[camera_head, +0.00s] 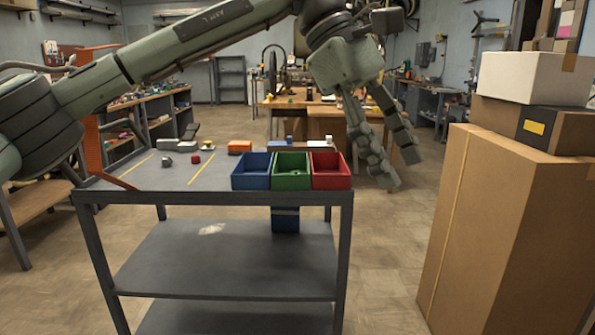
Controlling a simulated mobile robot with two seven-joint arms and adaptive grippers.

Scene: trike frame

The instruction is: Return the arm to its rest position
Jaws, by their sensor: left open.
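My left arm (150,62) comes in from the left and reaches across above the grey cart (205,195). My left gripper (400,171) hangs pointing down, just right of the red bin (331,181). Its two fingers are spread apart with nothing between them. It looks apart from the bins, though the exact gap in depth is hard to tell. My right gripper is not in view.
A blue bin (251,184) and a green bin (291,182) stand beside the red one. A red cube (195,160), grey blocks and an orange block (239,147) lie on the cart top. Tall cardboard boxes (505,230) stand at right. Floor between is clear.

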